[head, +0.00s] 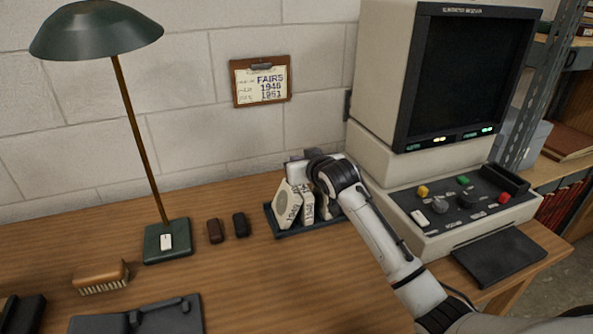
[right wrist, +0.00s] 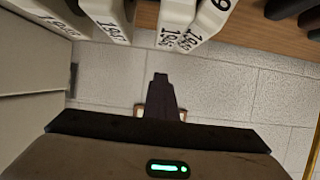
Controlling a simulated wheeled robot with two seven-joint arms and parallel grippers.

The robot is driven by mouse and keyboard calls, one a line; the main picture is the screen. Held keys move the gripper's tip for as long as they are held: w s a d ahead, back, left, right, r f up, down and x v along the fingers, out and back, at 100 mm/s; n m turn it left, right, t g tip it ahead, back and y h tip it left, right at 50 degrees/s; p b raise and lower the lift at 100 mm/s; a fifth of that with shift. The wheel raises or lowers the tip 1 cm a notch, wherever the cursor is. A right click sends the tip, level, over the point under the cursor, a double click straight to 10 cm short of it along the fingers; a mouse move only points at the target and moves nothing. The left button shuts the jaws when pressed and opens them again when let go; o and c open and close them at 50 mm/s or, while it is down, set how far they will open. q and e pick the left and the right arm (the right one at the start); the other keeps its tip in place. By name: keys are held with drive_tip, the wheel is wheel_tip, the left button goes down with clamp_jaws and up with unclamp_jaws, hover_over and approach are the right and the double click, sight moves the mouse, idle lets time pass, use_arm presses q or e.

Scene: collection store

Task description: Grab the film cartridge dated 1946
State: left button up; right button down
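Several pale film cartridges stand in a dark tray (head: 290,231) on the desk. The left one (head: 287,204) is tilted and the one beside it (head: 307,209) shows a dark year label; I cannot read the years surely. My right gripper is over the tray's right part in the head view, its fingers hidden behind its wrist. In the right wrist view my right gripper (right wrist: 160,82) is a single dark central column, apparently shut and empty. Cartridges with year labels, one (right wrist: 112,22) and another (right wrist: 207,20), show along the top edge, apart from the fingertips. My left gripper is out of view.
The microfilm reader (head: 440,130) stands right of the tray. A wall clipboard (head: 261,81) reads FAIRS 1946 1951. A green lamp (head: 166,240), two small dark objects (head: 227,227) and a brush (head: 101,277) are to the left. Bare desk lies in front.

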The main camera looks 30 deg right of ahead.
drive_tip(key=shift+d+r, duration=0.1)
drive_tip(key=shift+r, duration=0.15)
drive_tip(key=c, duration=0.5)
unclamp_jaws()
drive_tip(key=shift+r, duration=0.1)
